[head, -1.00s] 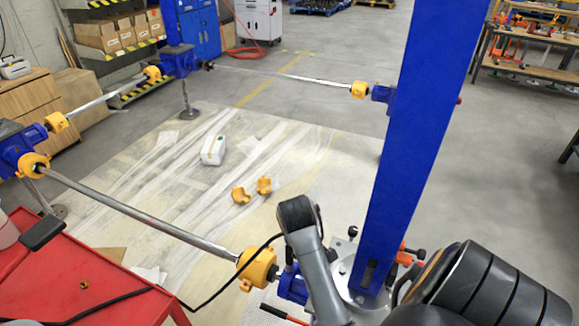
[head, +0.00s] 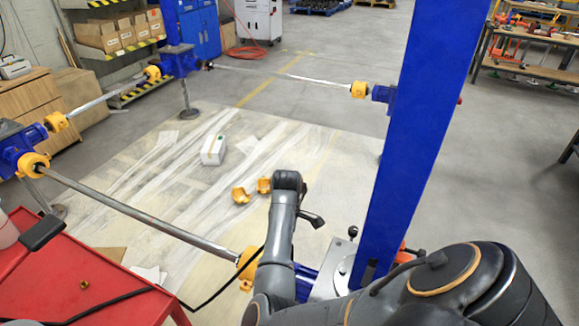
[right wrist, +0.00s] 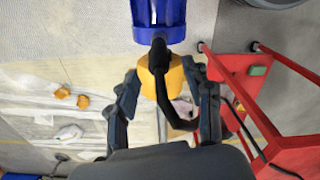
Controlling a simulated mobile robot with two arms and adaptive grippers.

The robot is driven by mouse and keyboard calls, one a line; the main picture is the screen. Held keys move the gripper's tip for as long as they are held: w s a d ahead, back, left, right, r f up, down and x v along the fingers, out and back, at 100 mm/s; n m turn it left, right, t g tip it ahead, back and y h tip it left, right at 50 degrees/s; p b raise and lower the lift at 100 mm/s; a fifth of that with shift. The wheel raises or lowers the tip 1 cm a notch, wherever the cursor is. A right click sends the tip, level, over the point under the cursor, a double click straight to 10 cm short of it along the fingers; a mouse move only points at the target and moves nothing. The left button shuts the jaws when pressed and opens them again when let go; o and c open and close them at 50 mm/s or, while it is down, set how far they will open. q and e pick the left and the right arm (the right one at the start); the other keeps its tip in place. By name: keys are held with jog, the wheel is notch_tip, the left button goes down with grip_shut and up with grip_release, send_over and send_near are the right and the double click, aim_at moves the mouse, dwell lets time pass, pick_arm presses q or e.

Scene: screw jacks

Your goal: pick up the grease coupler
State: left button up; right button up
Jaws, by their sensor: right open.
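In the right wrist view the black grease coupler (right wrist: 159,56) with its black hose shows in front of the yellow collar (right wrist: 149,82) and the blue gear unit (right wrist: 158,14). My right gripper (right wrist: 160,71) is open, its two dark fingers on either side of the coupler and hose with gaps visible. I cannot tell how far apart they are in depth. In the head view my right arm hides the coupler and the gripper's fingertips; the black hose (head: 213,296) runs behind it near the yellow collar (head: 246,262). My left gripper is not in view.
A red cart (head: 85,262) stands at the left front. A long steel shaft (head: 140,215) crosses to the collar, beside a blue column (head: 420,130). Yellow half shells (head: 241,195) and a white box (head: 213,150) lie on the sheeted floor.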

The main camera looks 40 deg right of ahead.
jog(key=f, duration=0.6)
jog(key=shift+s+d+f, duration=0.15)
jog(key=shift+s+f, duration=0.15)
grip_shut()
